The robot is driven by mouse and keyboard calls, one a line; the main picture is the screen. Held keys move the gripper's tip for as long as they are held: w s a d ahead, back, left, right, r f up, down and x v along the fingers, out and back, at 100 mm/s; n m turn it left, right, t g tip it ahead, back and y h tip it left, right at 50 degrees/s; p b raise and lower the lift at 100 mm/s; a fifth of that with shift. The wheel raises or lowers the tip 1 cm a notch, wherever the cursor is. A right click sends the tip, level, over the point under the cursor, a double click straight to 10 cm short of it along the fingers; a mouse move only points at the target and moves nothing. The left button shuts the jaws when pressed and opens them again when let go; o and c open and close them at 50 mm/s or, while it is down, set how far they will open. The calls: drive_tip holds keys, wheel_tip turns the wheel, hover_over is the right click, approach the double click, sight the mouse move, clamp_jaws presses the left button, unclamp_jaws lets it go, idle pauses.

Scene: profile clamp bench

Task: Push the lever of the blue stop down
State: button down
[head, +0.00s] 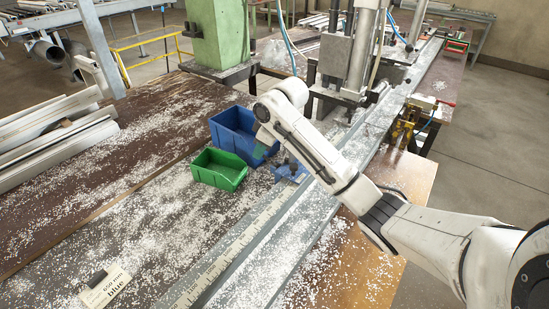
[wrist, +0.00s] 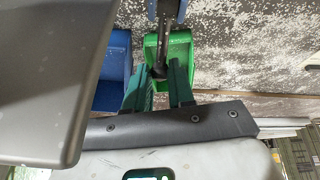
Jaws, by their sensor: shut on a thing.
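The blue stop (head: 291,173) sits on the scale rail beside the green bin, partly covered by my arm in the head view. In the wrist view its blue body (wrist: 180,10) shows at the top edge, and its dark lever (wrist: 162,38) reaches down from it. My gripper (wrist: 161,70) has two green fingers, one on each side of the lever's end, shut on it. In the head view the gripper is mostly hidden behind my arm; a bit of green finger shows against the blue bin. The exact angle of the lever is hard to tell.
A green bin (head: 217,170) and a blue bin (head: 235,124) stand close beside the stop. The long scale rail (head: 225,262) runs along the bench, strewn with white chips. A label card (head: 105,286) reading "650 mm blue" lies at the front left.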

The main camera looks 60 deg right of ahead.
drive_tip(key=shift+s+r+t, duration=0.15)
drive_tip(key=shift+s+t, duration=0.05)
drive_tip(key=shift+t, duration=0.3)
drive_tip(key=c, duration=1)
unclamp_jaws()
drive_tip(key=shift+o, duration=0.2)
drive_tip(key=v, duration=1)
drive_tip(key=shift+s+r+b, duration=0.2)
drive_tip(key=shift+r+b, duration=0.2)
drive_tip(key=shift+b, duration=0.05)
